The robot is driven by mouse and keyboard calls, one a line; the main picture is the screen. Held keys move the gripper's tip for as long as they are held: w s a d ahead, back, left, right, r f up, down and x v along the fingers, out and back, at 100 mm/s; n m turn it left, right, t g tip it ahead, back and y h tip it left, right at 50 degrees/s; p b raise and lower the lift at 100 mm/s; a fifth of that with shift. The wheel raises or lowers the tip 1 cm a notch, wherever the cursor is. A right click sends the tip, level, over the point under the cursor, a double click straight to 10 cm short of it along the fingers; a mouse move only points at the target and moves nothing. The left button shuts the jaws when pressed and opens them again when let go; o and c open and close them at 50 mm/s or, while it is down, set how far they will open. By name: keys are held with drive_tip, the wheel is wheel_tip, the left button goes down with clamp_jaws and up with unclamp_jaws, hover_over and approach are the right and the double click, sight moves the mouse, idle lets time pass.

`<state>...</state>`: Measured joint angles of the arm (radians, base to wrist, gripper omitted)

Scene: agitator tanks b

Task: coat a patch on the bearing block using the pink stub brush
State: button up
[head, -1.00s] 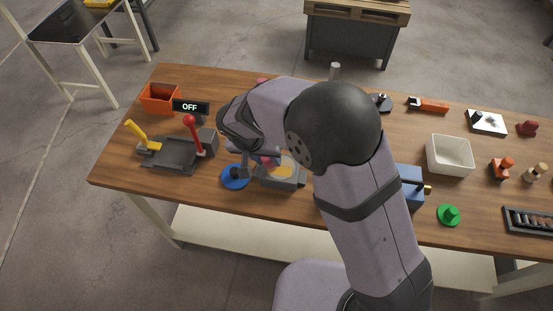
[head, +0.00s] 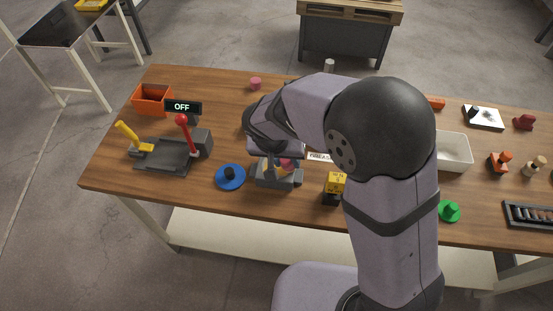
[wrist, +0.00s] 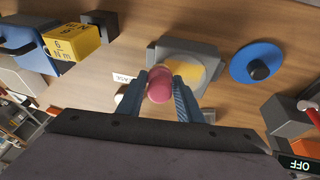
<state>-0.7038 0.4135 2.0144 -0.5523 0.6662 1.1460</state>
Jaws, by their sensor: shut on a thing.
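The pink stub brush (wrist: 159,85) is held upright between the two blue fingers of my gripper (wrist: 161,79), which is shut on it. Its pink end also shows in the head view (head: 287,165). The grey bearing block (head: 280,183) stands on the table just under my gripper. In the wrist view the block (wrist: 160,55) has a round yellow patch (wrist: 187,70) on its top. The brush overlaps the patch's left edge there. I cannot tell whether the brush touches the block, as its lower end is hidden.
A blue disc with a black knob (head: 230,176) lies left of the block. A yellow box (head: 337,183) stands to its right. Further left are a lever unit (head: 165,155), an OFF display (head: 182,107) and an orange bin (head: 152,98). My arm hides part of the table's middle.

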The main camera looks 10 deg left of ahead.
drive_tip(key=shift+r+p, duration=2.55)
drive_tip(key=shift+r, duration=1.6)
